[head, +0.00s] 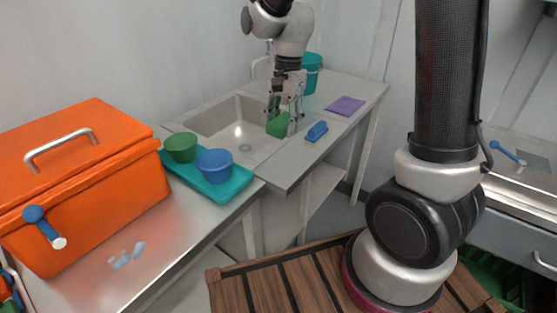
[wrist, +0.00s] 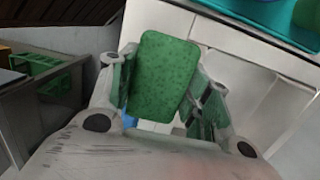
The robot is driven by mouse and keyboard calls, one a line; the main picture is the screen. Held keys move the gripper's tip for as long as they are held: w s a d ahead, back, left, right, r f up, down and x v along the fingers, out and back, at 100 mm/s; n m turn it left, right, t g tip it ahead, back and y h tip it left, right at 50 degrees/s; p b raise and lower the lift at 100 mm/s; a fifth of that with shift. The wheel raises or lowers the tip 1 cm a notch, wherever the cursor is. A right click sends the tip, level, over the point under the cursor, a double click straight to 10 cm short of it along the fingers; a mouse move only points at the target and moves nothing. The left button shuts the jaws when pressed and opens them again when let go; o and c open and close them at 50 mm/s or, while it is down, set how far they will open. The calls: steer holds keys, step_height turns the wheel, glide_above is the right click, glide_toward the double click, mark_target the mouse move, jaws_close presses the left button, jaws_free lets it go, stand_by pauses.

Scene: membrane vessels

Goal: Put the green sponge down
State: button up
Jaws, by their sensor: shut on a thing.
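The green sponge (head: 279,125) is a thick block held low over the right side of the sink (head: 238,133), near the counter's front edge. My gripper (head: 285,112) is shut on it, with a finger on either side. In the wrist view the sponge (wrist: 163,75) sits tilted between the green-padded fingers of my gripper (wrist: 165,95). I cannot tell whether its underside touches anything.
A blue object (head: 316,131) lies at the counter edge, right of the sponge. A purple cloth (head: 345,105) and a teal bucket (head: 311,72) are behind. A teal tray (head: 228,188) holds a green bowl (head: 181,147) and a blue bowl (head: 215,165). An orange box (head: 110,190) stands left.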

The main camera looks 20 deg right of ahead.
mark_target(282, 162)
step_height(282, 162, down, 10)
steer(key=shift+r, duration=0.15)
stand_by(0.4)
steer(key=shift+f, duration=0.45)
steer(key=shift+s+f, duration=0.15)
steer(key=o, duration=1)
steer(key=shift+f, duration=0.1)
